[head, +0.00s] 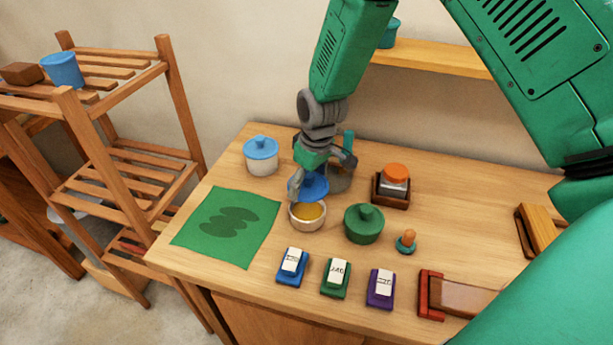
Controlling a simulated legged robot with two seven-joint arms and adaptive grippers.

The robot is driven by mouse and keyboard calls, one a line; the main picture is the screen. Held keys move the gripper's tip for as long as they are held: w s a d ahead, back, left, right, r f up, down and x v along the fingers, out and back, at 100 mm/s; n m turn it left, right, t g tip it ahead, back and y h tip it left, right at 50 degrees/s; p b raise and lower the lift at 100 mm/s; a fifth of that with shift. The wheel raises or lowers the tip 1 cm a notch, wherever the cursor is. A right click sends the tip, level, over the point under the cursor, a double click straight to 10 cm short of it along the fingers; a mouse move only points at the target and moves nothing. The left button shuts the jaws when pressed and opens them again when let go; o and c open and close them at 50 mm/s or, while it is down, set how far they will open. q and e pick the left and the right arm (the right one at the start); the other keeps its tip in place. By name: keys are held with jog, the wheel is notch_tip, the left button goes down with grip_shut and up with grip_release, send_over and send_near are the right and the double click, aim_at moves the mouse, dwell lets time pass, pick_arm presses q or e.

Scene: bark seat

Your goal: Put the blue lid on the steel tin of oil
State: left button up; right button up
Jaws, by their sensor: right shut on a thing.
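My right gripper (321,174) points down over the middle of the table and is shut on the blue lid (314,187). The lid is just behind and above an open round container of amber oil (307,224), overlapping its back rim in the picture. I cannot tell if they touch. The container looks pale; its metal is hard to make out. A grey round thing (341,182) behind the gripper is partly hidden, and I cannot tell what it is. My left gripper is not in view.
A white pot with a blue lid (262,158) stands behind left, a dark green lidded pot (363,225) at right. An orange-topped jar (395,180) is in a wooden holder. Several labelled blocks (336,278) line the front.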

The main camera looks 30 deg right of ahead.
jog(key=b, duration=0.4)
send_over(306, 210)
notch_tip(306, 210, down, 4)
jog(key=shift+s+f, duration=0.1)
jog(key=shift+d+f, duration=0.1)
jog(key=shift+f, duration=0.8)
jog(key=shift+f, duration=0.45)
jog(key=o, duration=1.1)
jog(key=shift+s, duration=0.1)
jog(key=shift+r, duration=0.1)
